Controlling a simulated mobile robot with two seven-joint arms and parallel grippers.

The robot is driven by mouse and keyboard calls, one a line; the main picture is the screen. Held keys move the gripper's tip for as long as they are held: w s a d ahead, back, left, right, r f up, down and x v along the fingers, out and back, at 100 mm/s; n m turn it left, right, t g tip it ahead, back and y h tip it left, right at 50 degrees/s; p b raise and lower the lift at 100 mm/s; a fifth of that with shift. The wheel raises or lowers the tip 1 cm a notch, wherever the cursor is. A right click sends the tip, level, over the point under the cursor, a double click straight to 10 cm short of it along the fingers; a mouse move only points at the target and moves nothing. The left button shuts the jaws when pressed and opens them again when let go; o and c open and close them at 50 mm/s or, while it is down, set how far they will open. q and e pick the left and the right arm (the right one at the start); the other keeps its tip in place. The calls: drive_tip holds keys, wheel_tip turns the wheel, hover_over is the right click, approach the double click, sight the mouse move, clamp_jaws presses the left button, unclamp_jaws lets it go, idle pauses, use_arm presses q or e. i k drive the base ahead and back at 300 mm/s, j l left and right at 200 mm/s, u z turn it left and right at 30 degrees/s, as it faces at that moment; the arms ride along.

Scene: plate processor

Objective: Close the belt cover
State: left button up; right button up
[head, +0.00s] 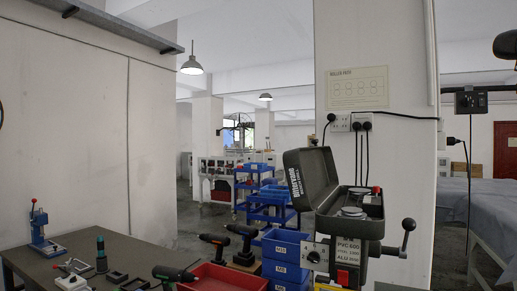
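The belt cover (311,177) is a dark grey-green lid on top of the drill press (349,232), right of the middle of the head view. It stands raised and tilted up on the left side of the machine's head, its hollow inside facing right. Light round pulleys (352,211) show uncovered in the open housing beside it. A small red part (376,190) sits at the housing's right edge. Neither of my grippers is in view.
A feed handle with a black knob (408,225) sticks out at the machine's right. Blue bins (281,270), a red tray (227,279) and power drills (241,240) crowd the bench left of it. A pillar with plugs and cables (362,124) stands behind.

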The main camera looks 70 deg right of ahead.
sight(311, 172)
drive_tip(key=i+z, duration=0.45)
drive_tip(key=i+j+z, duration=0.4)
drive_tip(key=i, duration=0.2)
drive_tip(key=i+z, duration=0.2)
drive_tip(key=z, duration=0.25)
drive_tip(key=i+j+z, duration=0.1)
drive_tip(key=z, duration=0.35)
drive_tip(key=i+j+z, duration=0.2)
drive_tip(key=z, duration=0.25)
drive_tip(key=i+j+z, duration=0.1)
drive_tip(key=z, duration=0.35)
drive_tip(key=i+j+z, duration=0.15)
drive_tip(key=z, duration=0.25)
drive_tip(key=i+j+z, duration=0.1)
drive_tip(key=z, duration=0.35)
drive_tip(key=i+j+z, duration=0.15)
drive_tip(key=j+z, duration=0.2)
drive_tip(key=i+j+z, duration=0.1)
drive_tip(key=j+z, duration=0.3)
drive_tip(key=l+z, duration=0.1)
drive_tip(key=l, duration=0.15)
